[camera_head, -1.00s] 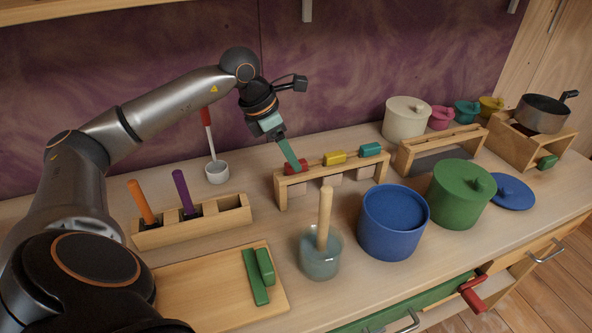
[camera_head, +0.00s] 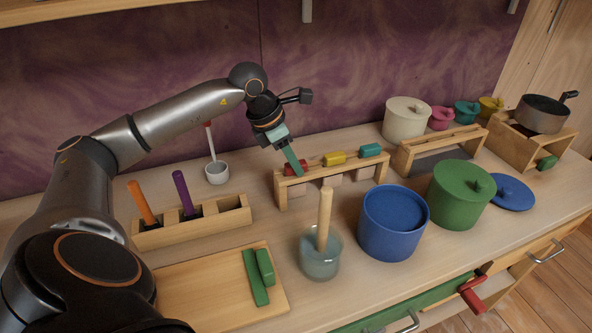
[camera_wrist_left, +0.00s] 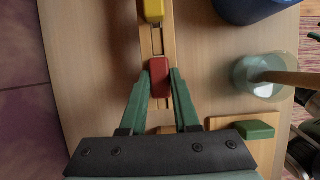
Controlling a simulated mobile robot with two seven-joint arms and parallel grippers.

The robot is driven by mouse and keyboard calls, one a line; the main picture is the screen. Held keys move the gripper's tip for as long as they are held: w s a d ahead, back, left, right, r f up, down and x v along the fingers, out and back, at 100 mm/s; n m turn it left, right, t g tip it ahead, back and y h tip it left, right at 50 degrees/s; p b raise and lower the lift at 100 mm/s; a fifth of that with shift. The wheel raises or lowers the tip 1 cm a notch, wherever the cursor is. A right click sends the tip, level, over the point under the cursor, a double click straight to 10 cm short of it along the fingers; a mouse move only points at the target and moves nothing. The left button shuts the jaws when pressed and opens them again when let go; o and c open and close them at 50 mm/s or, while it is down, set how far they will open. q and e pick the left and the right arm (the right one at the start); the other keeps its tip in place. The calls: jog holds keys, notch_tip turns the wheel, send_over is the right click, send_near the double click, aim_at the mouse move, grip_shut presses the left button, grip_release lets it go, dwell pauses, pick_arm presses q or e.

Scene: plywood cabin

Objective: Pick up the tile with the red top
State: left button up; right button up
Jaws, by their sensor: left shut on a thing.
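The tile with the red top (camera_head: 291,169) sits at the left end of a small wooden rack (camera_head: 283,194). In the left wrist view the red top (camera_wrist_left: 159,78) lies between the two green fingers of my left gripper (camera_wrist_left: 159,84). My left gripper (camera_head: 299,170) reaches down onto it from above and is shut on it. In the head view the near finger hides part of the tile. A yellow-topped tile (camera_head: 334,159) and a teal-topped tile (camera_head: 370,150) stand farther right along the same rack. My right gripper is not in view.
A glass jar with a wooden stick (camera_head: 320,254) and a blue pot (camera_head: 391,237) stand in front of the rack. A wooden holder (camera_head: 150,238) with orange and purple handles is on the left. A cutting board (camera_head: 205,290) lies at the front.

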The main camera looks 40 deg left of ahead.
pick_arm(q)
grip_shut()
jog(key=shift+r, duration=0.1)
jog(key=shift+r, duration=0.6)
notch_tip(320, 180, up, 6)
jog(key=shift+w+f+p, duration=0.1)
jog(key=shift+f+p, duration=0.1)
jog(key=shift+p, duration=0.2)
jog(key=s+a+b, duration=0.4)
jog(key=s+b, duration=0.1)
jog(key=s, duration=0.3)
jog(key=s+a+b, duration=0.4)
jog(key=s+b, duration=0.1)
jog(key=s, duration=0.3)
jog(key=shift+a, duration=0.15)
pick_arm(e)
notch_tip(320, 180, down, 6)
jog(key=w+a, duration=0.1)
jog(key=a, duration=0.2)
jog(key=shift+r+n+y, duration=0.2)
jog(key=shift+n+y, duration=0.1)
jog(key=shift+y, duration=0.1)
